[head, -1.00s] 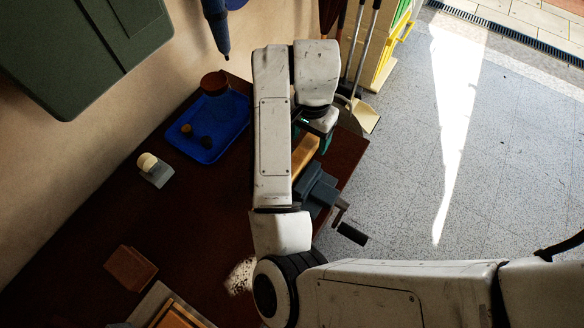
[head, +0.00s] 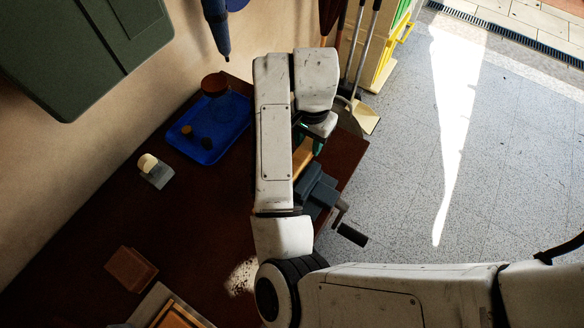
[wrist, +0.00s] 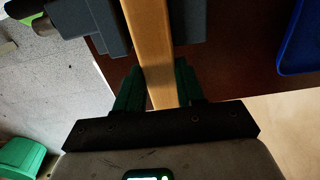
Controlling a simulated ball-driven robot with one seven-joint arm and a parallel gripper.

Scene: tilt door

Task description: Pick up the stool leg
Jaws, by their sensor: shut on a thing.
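The stool leg (wrist: 150,45) is a long, light-brown wooden bar. In the wrist view it runs from the top edge down between the green fingers of my gripper (wrist: 158,90), which is shut on it. In the head view part of the stool leg (head: 304,155) shows beside the grey vise, below my gripper (head: 307,139). My arm hides much of the leg and most of the fingers there. The grey vise (head: 318,188) stands at the table's right edge, and in the wrist view its jaws (wrist: 90,25) lie beside the leg. I cannot tell whether they touch it.
A blue tray (head: 232,125) with small dark items and a brown pot (head: 214,83) is at the back of the dark table. A brown block (head: 130,268) lies at the front left. The vise's handle (head: 352,234) sticks out over the floor.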

